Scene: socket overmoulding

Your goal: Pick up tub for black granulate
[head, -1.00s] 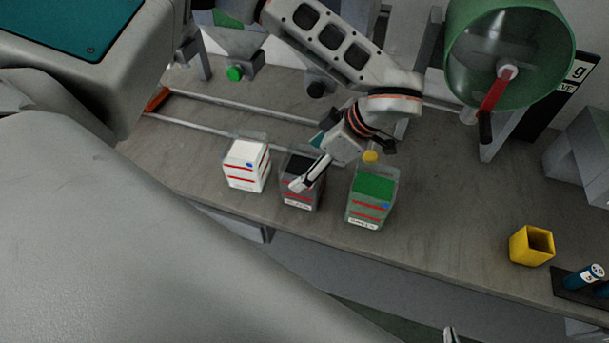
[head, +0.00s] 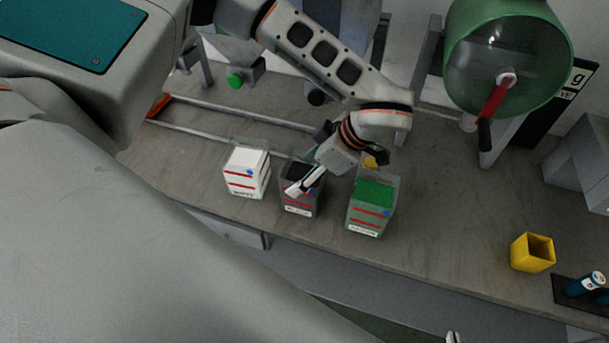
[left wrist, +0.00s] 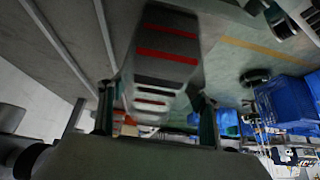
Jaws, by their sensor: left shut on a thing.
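The tub for black granulate (head: 299,204) is dark grey with red stripes and a label on its front, and stands between a white and a green tub. My left gripper (head: 305,183) is over it and shut on it. In the left wrist view the tub (left wrist: 165,65) fills the upper middle, between the two fingers of the left gripper (left wrist: 156,112). Part of the tub's top is hidden by the gripper in the head view. Only a small tip of my right gripper (head: 452,337) shows at the bottom edge; its opening cannot be seen.
The white tub (head: 244,180) is close on the left, the green tub (head: 369,213) close on the right. A yellow open box (head: 532,254) stands farther right on the grey bench (head: 440,220). Metal rails (head: 230,138) run behind the tubs. The bench between green tub and yellow box is clear.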

